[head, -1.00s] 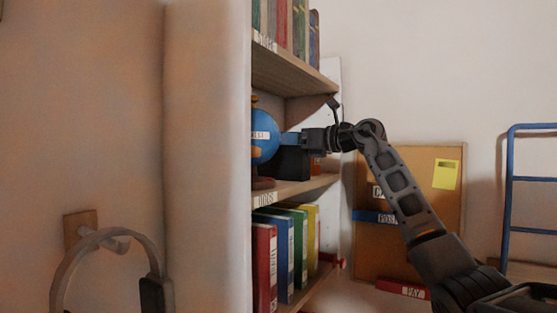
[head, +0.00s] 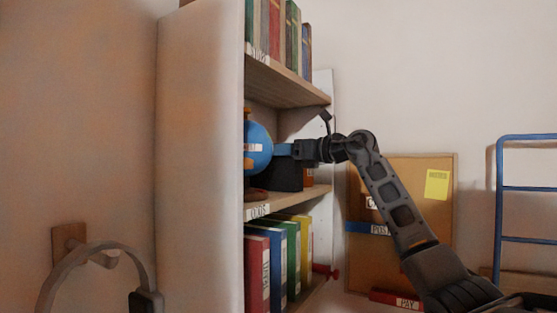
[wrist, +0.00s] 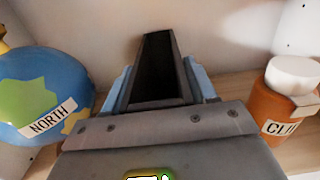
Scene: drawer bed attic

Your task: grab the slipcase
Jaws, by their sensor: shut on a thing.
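The slipcase (wrist: 160,66) is a black, open-topped, empty-looking box on the middle shelf. In the wrist view it stands between the blue fingers of my gripper (wrist: 160,88), which is shut on it. The gripper's body hides its near lower part. In the head view the slipcase (head: 285,176) shows as a dark block below my gripper (head: 283,149), right of the globe. I cannot tell whether its base touches the shelf.
A blue globe (wrist: 40,95) labelled NORTH stands left of the slipcase, and an orange bottle (wrist: 283,108) with a white cap stands right. Books fill the shelf above (head: 285,80) and binders (head: 278,262) the one below. A corkboard (head: 435,220) is at right.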

